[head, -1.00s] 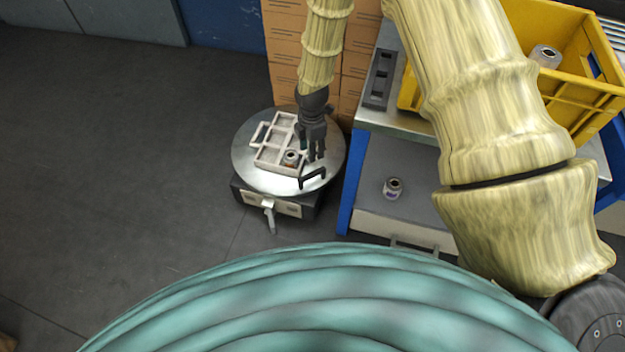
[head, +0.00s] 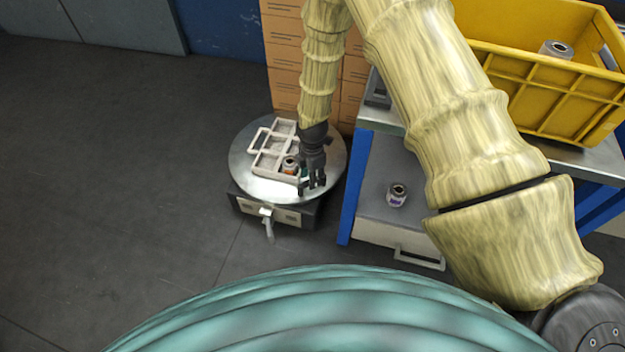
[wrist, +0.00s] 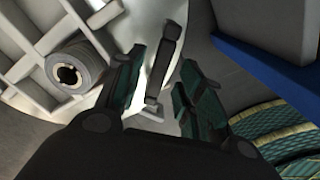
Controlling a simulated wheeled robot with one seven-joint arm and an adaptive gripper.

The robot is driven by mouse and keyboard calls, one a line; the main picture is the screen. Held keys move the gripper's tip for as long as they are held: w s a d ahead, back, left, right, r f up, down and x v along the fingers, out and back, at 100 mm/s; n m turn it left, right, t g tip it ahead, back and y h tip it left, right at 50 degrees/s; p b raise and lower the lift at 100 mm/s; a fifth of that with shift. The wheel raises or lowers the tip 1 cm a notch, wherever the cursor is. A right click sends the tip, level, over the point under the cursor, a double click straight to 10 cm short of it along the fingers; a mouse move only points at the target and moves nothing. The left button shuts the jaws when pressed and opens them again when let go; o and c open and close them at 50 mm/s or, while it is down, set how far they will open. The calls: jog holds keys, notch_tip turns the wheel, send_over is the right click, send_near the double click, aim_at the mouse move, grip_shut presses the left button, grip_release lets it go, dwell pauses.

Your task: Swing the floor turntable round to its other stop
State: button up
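The floor turntable (head: 241,160) is a round silver disc on a dark box base, left of the blue-framed bench. A dark bar handle (wrist: 164,58) stands on the disc near its rim; in the head view my gripper largely hides it. My gripper (head: 312,190) points down at the disc's front right. In the wrist view its fingers (wrist: 162,72) are apart, with the handle showing in the gap between them. I cannot tell whether either finger touches it. A pale divided tray (head: 262,164) lies on the disc, with a roll (head: 289,165) in its front right part.
A pale lever (head: 267,214) sticks out from the base's front. The bench leg (head: 356,190) stands close right of the disc. Another roll (head: 397,195) lies on the bench's lower shelf. A yellow crate (head: 545,100) sits above. Cardboard boxes (head: 284,60) stand behind. The floor leftward is clear.

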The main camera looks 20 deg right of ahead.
jog(key=shift+f, duration=0.7)
jog(key=shift+c, duration=0.3)
grip_shut()
